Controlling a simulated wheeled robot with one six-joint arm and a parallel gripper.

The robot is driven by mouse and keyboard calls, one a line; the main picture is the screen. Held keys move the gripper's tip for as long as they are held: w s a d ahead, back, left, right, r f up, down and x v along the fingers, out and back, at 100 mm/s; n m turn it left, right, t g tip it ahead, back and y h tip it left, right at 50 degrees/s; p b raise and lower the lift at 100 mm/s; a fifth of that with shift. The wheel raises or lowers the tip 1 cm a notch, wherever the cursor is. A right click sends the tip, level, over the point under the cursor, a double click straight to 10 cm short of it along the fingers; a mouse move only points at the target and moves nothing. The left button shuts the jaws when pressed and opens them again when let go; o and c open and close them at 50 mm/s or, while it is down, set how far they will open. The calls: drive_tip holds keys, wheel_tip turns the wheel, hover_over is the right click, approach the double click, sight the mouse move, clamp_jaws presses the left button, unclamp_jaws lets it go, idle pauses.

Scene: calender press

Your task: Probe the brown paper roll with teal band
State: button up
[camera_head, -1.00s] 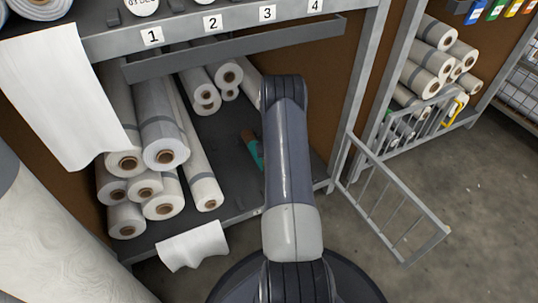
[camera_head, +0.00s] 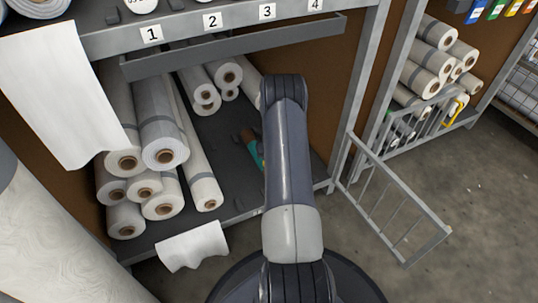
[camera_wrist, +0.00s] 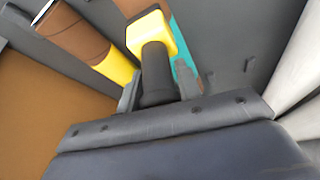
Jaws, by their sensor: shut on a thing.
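The brown paper roll with teal band (camera_head: 257,154) lies on the dark lower shelf in the head view, partly hidden behind my arm. In the wrist view the teal band (camera_wrist: 183,70) shows just right of a yellow-headed tool (camera_wrist: 152,33). My gripper (camera_wrist: 158,90) is shut on this tool's black handle. The yellow head overlaps the roll in the picture; I cannot tell whether they touch. My gripper is hidden behind my arm in the head view.
Another brown roll with a yellow band (camera_wrist: 88,40) lies left of the tool. Stacked white rolls (camera_head: 150,150) fill the shelf's left side. An open barred gate (camera_head: 400,205) stands at the right. A grey bar (camera_head: 235,47) crosses above the shelf.

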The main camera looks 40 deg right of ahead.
idle(0.4)
drive_tip(key=shift+r+p, duration=1.65)
drive_tip(key=shift+r, duration=1.85)
